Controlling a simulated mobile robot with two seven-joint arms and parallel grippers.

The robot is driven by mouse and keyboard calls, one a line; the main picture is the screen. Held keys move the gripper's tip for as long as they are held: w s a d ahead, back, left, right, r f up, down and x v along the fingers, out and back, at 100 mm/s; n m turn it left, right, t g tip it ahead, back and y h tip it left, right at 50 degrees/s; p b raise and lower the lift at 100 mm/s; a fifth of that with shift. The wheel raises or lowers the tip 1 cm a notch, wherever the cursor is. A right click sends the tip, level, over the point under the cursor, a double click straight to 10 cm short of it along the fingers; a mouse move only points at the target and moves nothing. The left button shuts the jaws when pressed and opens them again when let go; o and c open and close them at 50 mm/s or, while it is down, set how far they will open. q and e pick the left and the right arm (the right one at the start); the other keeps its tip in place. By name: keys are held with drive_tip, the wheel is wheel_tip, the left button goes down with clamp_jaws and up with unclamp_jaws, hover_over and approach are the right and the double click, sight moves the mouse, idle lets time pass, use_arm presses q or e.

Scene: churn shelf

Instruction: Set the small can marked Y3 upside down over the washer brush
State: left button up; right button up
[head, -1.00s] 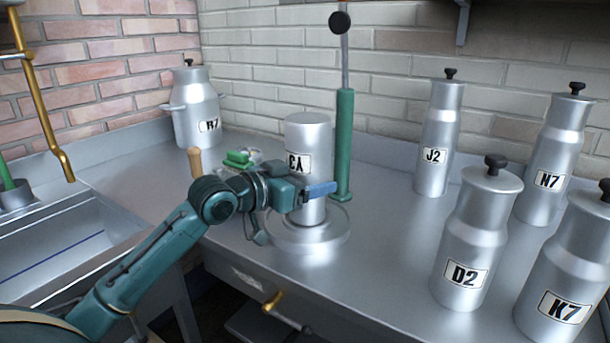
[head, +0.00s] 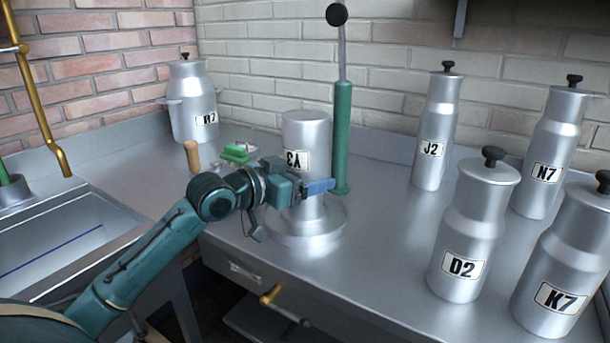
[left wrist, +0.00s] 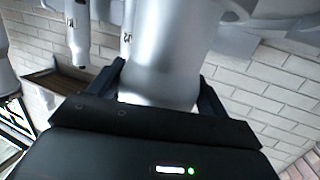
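The small can marked Y3 (head: 306,130) is upside down, its label inverted, and looks upright over the round metal washer base (head: 335,228). Its lower end seems to meet the base, but my gripper partly covers it and I cannot tell whether it bears weight. No brush shows; the can hides the middle of the base. My left gripper (head: 320,186) reaches in from the left at the can's lower part. In the left wrist view its two fingers (left wrist: 162,85) lie against both sides of the can (left wrist: 165,55), shut on it. My right gripper is not in view.
A green post with a black-knobbed lever (head: 342,135) stands right behind the can. Cans J2 (head: 431,150), N7 (head: 546,172), D2 (head: 464,267) and K7 (head: 560,297) stand at right. Can R7 (head: 203,120), a green brush (head: 237,153) and a sink (head: 60,235) are at left.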

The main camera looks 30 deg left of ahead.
use_arm(q)
drive_tip(key=o, duration=0.4)
drive_tip(key=shift+f, duration=0.1)
drive_tip(key=v, duration=1.3)
